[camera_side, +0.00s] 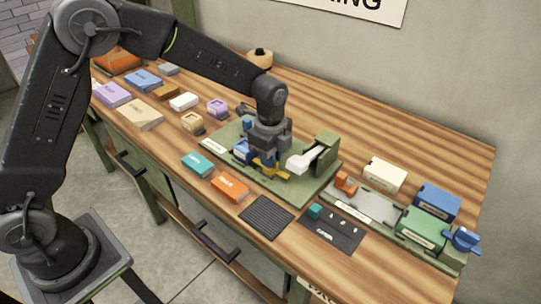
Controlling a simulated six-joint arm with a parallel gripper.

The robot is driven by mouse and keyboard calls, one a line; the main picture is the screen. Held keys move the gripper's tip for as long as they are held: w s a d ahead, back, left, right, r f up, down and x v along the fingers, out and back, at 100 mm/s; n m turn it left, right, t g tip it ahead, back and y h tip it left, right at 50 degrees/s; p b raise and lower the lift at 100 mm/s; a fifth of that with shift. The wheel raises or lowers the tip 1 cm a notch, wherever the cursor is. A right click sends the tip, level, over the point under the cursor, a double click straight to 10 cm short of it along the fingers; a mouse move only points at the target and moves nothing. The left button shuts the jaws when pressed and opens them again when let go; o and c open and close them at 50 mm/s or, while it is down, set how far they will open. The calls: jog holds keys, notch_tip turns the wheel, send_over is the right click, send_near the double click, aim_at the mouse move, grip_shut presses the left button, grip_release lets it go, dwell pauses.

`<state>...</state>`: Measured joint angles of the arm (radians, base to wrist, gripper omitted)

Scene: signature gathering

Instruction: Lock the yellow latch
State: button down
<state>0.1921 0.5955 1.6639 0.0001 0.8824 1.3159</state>
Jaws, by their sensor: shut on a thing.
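The yellow latch (270,172) shows as a small yellow piece on the green fixture board (300,197) in the middle of the table. My gripper (266,160) points down right at it and is shut on it. The fingers hide part of the latch, so its exact angle is hard to tell. A blue part (241,149) stands on the board just left of my gripper. A white lever-like part (303,161) lies to its right, by a green upright block (327,150).
A teal box (197,165) and an orange box (229,188) lie in front of the board. A ribbed black mat (267,217) and a dark panel (335,234) are at the front. A second green fixture (445,254) stands at right. Several small boxes fill the left.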

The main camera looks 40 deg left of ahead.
jog(key=shift+m, duration=0.5)
jog(key=c, duration=1.2)
grip_release()
jog(key=shift+o, duration=0.2)
jog(key=shift+r, duration=0.1)
notch_tip(320, 180, up, 14)
jog(key=s+a+r+n+t, duration=0.2)
jog(key=s+a+r+n, duration=0.25)
jog(key=s, duration=0.25)
jog(key=s+a+n+t, duration=0.1)
jog(key=s+a+n, duration=0.1)
jog(key=s+n, duration=0.5)
jog(key=s+a+f+n+t, duration=0.1)
jog(key=s+a+n+t, duration=0.1)
jog(key=s+n, duration=0.4)
jog(key=s, duration=0.4)
jog(key=shift+s+a+n+t, duration=0.2)
jog(key=shift+s+n+t, duration=0.1)
jog(key=shift+s+n, duration=0.05)
